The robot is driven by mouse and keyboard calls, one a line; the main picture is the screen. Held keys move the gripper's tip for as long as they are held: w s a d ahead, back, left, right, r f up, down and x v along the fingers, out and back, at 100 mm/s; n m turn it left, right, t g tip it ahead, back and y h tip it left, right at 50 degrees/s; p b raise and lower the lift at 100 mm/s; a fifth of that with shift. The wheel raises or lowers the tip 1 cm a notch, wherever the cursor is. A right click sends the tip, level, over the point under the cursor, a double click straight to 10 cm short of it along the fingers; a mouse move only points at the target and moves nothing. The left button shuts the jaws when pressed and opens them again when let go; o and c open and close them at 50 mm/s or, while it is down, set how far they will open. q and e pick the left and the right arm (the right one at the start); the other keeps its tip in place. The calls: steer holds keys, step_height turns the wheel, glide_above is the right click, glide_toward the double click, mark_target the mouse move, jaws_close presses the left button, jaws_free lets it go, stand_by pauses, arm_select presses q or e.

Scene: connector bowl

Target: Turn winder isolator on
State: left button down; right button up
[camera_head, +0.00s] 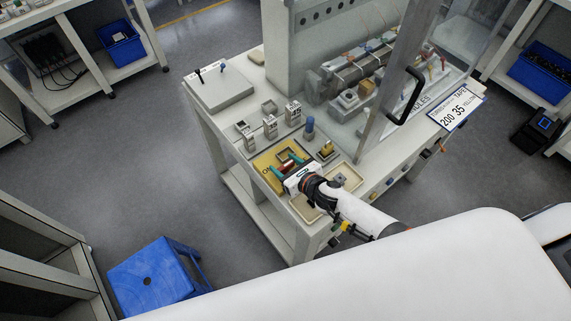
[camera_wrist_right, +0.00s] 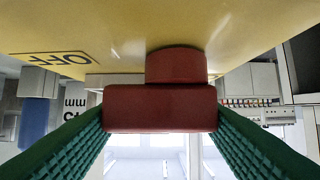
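The winder isolator is a yellow panel (camera_head: 261,163) on the bench top, with "ON" lettering at its left in the head view. In the right wrist view the yellow face (camera_wrist_right: 110,25) fills the top, with a boxed "OFF" label at left. A red knob (camera_wrist_right: 160,108) stands out from it, and also shows in the head view (camera_head: 285,168). My right gripper (camera_head: 284,164) has green ribbed fingers, one on each side of the knob. They meet its sides with no visible gap (camera_wrist_right: 160,125). My left gripper is not in view.
Small labelled boxes (camera_head: 270,127) and a blue knob (camera_head: 310,124) stand behind the panel. Shallow trays (camera_head: 347,177) lie to its right, near my wrist. A clear machine guard with a black handle (camera_head: 405,96) rises at right. A blue stool (camera_head: 155,280) stands on the floor.

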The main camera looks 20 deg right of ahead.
steer(key=shift+c, duration=1.3)
